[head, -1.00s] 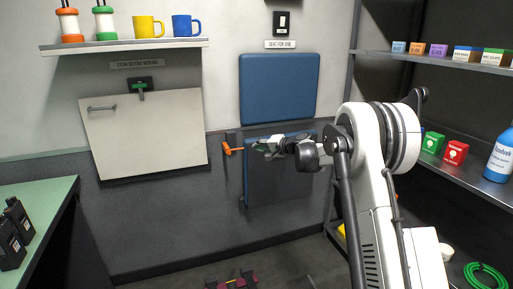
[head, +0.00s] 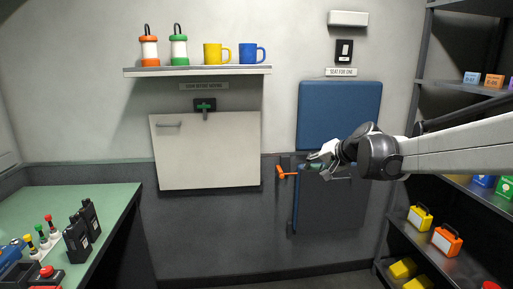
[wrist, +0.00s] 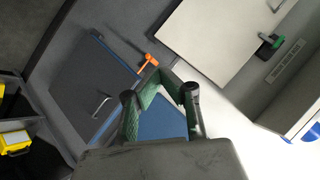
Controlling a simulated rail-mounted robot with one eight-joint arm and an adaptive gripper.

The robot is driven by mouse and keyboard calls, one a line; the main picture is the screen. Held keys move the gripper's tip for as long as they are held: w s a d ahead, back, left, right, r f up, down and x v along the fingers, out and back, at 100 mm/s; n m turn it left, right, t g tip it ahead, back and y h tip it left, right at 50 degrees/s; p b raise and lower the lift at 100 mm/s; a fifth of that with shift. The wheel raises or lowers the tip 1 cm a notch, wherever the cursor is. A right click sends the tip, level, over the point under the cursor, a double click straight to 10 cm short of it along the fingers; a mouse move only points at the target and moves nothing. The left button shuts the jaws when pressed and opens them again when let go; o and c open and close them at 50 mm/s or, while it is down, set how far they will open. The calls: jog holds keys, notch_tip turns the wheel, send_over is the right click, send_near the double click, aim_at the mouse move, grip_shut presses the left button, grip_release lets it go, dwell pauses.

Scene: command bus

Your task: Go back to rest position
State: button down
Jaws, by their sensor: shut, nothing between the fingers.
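My gripper (head: 318,163) is in front of the back wall, close in the picture to an orange handle (head: 287,172) and the lower panel of the blue fold-up seat (head: 328,208). My gripper is shut and empty. My arm comes in from the right edge, roughly level. In the wrist view my gripper (wrist: 162,80) is in the lower middle, with the orange handle (wrist: 149,62) just beyond it and the dark seat panel (wrist: 90,88) to its left. Nothing shows between the fingers. I cannot tell how far it is from the wall.
A green table (head: 98,196) with radios (head: 80,235) stands at left. Shelving with lanterns (head: 447,240) stands at right. The middle floor looks clear.

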jog(key=s+r+n+g+h+p, duration=0.2)
jog(key=s+h, duration=0.1)
jog(key=s, duration=2)
jog(key=s+d+f+n+h+p, duration=0.1)
jog(key=s+f, duration=0.2)
jog(key=s, duration=0.6)
jog(key=s+d+f+n+h, duration=0.1)
jog(key=s+f, duration=0.2)
jog(key=s, duration=0.6)
jog(key=shift+d+h+p, duration=0.2)
jog(key=shift+h+p, duration=0.15)
jog(key=shift+h, duration=0.05)
